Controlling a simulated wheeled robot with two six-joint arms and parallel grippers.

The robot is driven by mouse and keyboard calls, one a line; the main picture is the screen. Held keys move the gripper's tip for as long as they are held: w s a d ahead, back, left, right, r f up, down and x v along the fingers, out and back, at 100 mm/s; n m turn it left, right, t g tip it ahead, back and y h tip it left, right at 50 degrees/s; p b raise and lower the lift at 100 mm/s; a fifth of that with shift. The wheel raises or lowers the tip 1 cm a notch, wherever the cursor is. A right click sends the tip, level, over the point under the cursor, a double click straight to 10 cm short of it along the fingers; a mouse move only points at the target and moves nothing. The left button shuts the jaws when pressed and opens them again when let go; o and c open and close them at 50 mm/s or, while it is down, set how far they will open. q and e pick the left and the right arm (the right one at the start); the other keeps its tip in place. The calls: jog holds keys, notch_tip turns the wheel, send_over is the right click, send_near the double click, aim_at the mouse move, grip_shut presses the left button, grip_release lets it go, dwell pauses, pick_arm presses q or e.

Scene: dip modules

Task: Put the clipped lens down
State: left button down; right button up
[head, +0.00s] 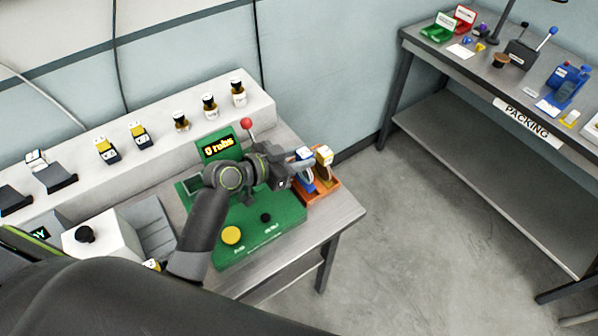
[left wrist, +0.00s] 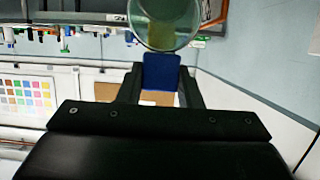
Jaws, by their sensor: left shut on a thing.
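In the left wrist view, the clipped lens shows as a round, clear greenish disc (left wrist: 166,22) on a blue clip (left wrist: 161,72). My left gripper (left wrist: 160,90) is shut on the blue clip, with the lens beyond the fingertips. In the head view, my left gripper (head: 288,168) is over the right part of the green station (head: 262,215), beside an orange tray (head: 325,194). The held lens cannot be made out clearly there. My right gripper is not in view.
A red-knobbed lever (head: 246,123) and a "0 rubs" display (head: 219,145) stand behind the arm. Small bottles line the back ledge (head: 160,118). The packing bench (head: 480,85) is at right.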

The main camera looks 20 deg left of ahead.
pick_arm(q)
jog(key=shift+f+b, duration=1.3)
jog(key=shift+f, duration=0.45)
jog(key=shift+f, duration=0.25)
jog(key=c, duration=1)
grip_release()
jog(key=shift+r, duration=0.1)
jog(key=shift+r, duration=0.1)
jog(key=shift+p+v, duration=1.05)
jog(key=shift+v, duration=5)
